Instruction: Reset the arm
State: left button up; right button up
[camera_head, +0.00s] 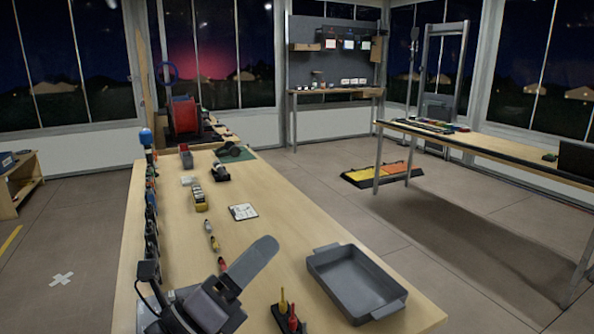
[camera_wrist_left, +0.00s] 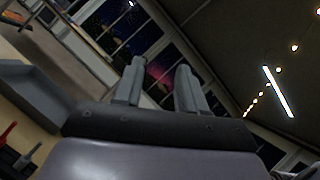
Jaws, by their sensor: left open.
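My left gripper (camera_head: 262,250) is over the near part of the long wooden workbench (camera_head: 275,235), with its fingers pointing up and away to the right. In the left wrist view its two grey fingers (camera_wrist_left: 158,80) stand apart with nothing between them. My right gripper is not in view.
Red and yellow tools (camera_head: 287,318) stand in a dark holder near the tray. Small bottles (camera_head: 212,238), a white card (camera_head: 243,211) and a row of dark items along the left edge (camera_head: 151,215) are on the bench. The bench between card and tray is mostly clear.

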pick_arm(q)
jog(key=s+a+f+n+g+y, duration=0.1)
jog(key=s+a+f+n+y, duration=0.1)
jog(key=a+f+n+y, duration=0.85)
jog(key=s+a+f+n+g+y, duration=0.1)
jog(key=s+a+f+n+y, duration=0.45)
jog(key=n, duration=1.05)
jog(key=s+a+f+n+g, duration=0.2)
jog(key=s+f+n+g, duration=0.7)
jog(key=s+f, duration=0.65)
jog(key=w+d+f+t, duration=0.1)
jog(key=w+f+t, duration=0.1)
jog(key=f, duration=0.3)
jog(key=w+d+f+m+t+h+b, duration=0.1)
jog(key=w+d+f+t, duration=0.1)
jog(key=w+f+t, duration=0.1)
jog(key=shift+d+f+t+b, duration=0.15)
jog(key=shift+f+t+b, duration=0.2)
jog(key=shift+f, duration=0.55)
jog(key=shift+w, duration=0.1)
